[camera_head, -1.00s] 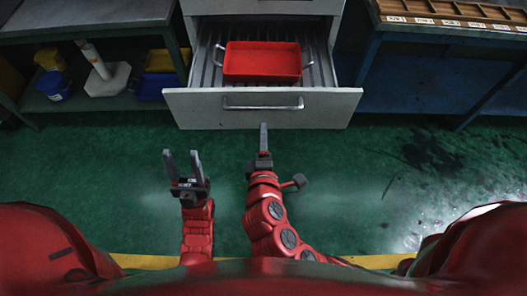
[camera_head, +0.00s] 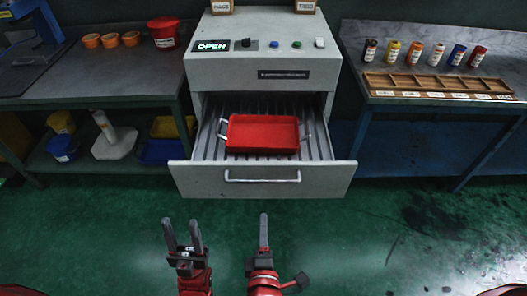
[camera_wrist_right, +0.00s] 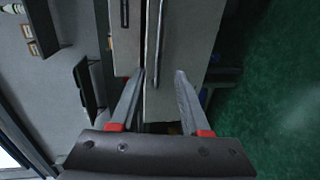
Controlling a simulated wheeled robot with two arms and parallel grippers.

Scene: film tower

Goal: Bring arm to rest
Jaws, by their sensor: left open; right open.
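My left gripper (camera_head: 182,238) is open and empty, low in the head view, in front of the open drawer (camera_head: 262,189) and apart from it. My right gripper (camera_head: 263,238) is also low in the head view, seen edge-on, in front of the drawer. In the right wrist view the right gripper (camera_wrist_right: 160,88) shows two spread fingers with nothing between them. The grey drawer front and its handle appear beyond those fingers. A red tray (camera_head: 262,133) with metal handles lies in the pulled-out drawer.
The cabinet (camera_head: 262,58) above the drawer has an "OPEN" display (camera_head: 211,46) and buttons. A left bench (camera_head: 100,80) bears orange bowls and a red bucket (camera_head: 163,33). A right bench (camera_head: 345,60) bears several small bottles and a wooden compartment tray (camera_head: 437,86). Green floor is clear.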

